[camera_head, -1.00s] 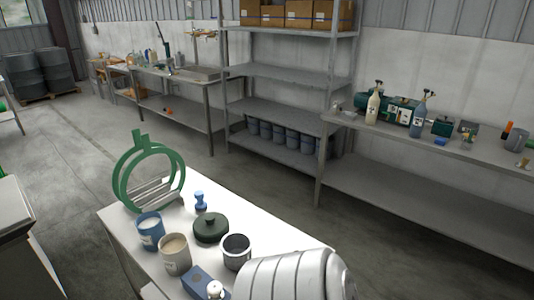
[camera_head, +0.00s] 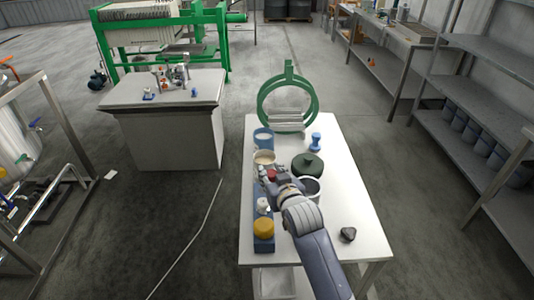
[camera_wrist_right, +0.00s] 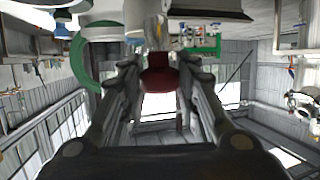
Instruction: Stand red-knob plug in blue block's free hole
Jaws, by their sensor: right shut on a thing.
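The red-knob plug (camera_head: 272,175) is between the fingers of my right gripper (camera_head: 268,178), above the table behind the white knob. In the right wrist view its red knob (camera_wrist_right: 158,75) sits between both fingers, which are shut on it. The blue block (camera_head: 263,246) lies near the table's left edge. It carries a white-knob plug (camera_head: 263,205) and a yellow-knob plug (camera_head: 263,228). The block's far end is partly hidden by my gripper, and I cannot see its free hole. My left gripper is not in view.
On the white table (camera_head: 350,205) stand a blue cup (camera_head: 263,138), a beige-filled cup (camera_head: 264,158), a dark lidded pot (camera_head: 307,164), a grey cup (camera_head: 311,188), a blue stamp-like piece (camera_head: 315,141), a green ring stand (camera_head: 287,104) and a dark lump (camera_head: 348,234). The table's right side is mostly clear.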

